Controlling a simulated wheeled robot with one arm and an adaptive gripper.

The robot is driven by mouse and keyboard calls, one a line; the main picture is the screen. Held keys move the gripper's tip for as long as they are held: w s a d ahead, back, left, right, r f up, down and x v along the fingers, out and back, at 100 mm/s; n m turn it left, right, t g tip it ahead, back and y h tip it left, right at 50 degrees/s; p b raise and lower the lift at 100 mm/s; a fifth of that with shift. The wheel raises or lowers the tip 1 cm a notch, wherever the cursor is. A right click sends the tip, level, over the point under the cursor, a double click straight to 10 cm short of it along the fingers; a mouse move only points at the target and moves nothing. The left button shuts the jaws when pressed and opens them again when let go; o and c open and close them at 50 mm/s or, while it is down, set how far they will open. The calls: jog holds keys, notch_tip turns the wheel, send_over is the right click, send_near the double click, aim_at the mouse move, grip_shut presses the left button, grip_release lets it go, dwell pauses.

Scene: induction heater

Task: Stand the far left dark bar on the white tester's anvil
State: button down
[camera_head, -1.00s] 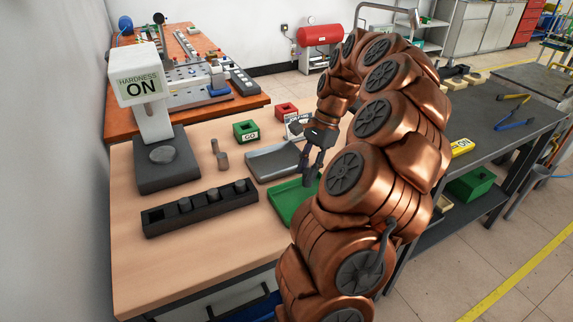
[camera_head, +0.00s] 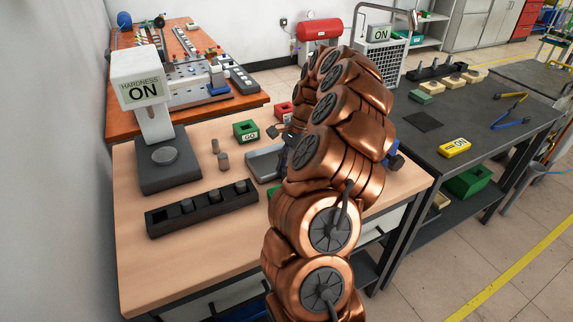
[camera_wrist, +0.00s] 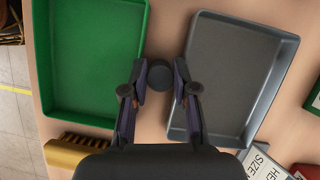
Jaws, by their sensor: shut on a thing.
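The white tester (camera_head: 150,105) stands at the left of the wooden table, its display reading HARDNESS ON. Its round grey anvil (camera_head: 164,155) is bare. A black rack (camera_head: 205,212) in front of it holds several dark bars; its leftmost slot looks empty. In the wrist view my gripper (camera_wrist: 160,88) is shut on a dark bar (camera_wrist: 160,75), seen end-on as a dark circle between the fingertips. My arm hides most of the gripper and the held bar in the head view.
A grey tray (camera_wrist: 192,110) and a green tray (camera_wrist: 143,50) lie on either side of the held bar in the wrist view. A brown brush (camera_wrist: 75,150) lies near the green tray. A green GO box (camera_head: 246,131) stands behind the grey tray.

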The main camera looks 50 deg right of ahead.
jog(key=shift+f, duration=0.2)
jog(key=c, duration=0.9)
grip_release()
jog(key=shift+r, duration=0.2)
jog(key=shift+d+r+b, duration=0.3)
jog(key=shift+r, duration=0.15)
jog(key=v, duration=1.1)
jog(key=shift+a, duration=0.15)
